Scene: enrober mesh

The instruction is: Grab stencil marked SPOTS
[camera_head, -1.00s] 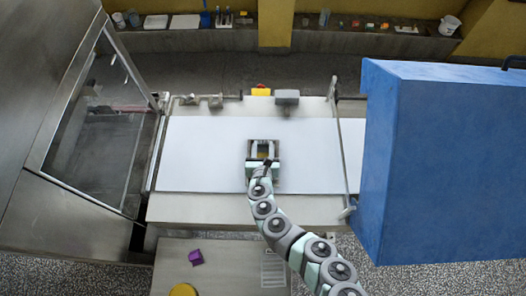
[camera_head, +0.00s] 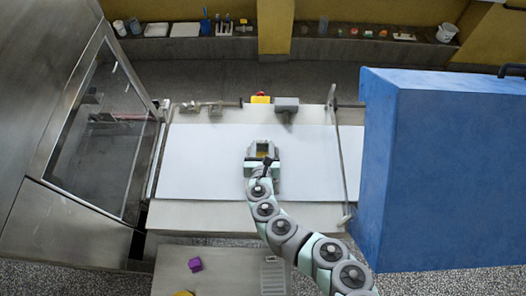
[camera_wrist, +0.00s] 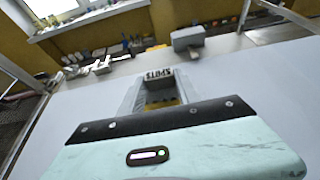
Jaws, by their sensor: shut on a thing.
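The stencil marked SPOTS (camera_wrist: 159,76) is a grey piece. Its dark lettering on a light label reads upside down in the wrist view. My gripper (camera_wrist: 160,88) is shut on it, with a grey finger on each side. In the head view my gripper (camera_head: 263,148) is over the middle of the white belt (camera_head: 205,160), pointing toward the far side. A small yellow patch shows between the fingers; I cannot tell what it belongs to. Most of the stencil's body is hidden by the fingers, and I cannot tell whether it touches the belt.
A large blue housing (camera_head: 460,170) stands right of the belt and a steel machine (camera_head: 65,220) left. Rails with a grey box (camera_head: 286,103) and a yellow-red button (camera_head: 260,98) line the far edge. A purple block (camera_head: 195,264) lies on the near table. The belt around my gripper looks clear.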

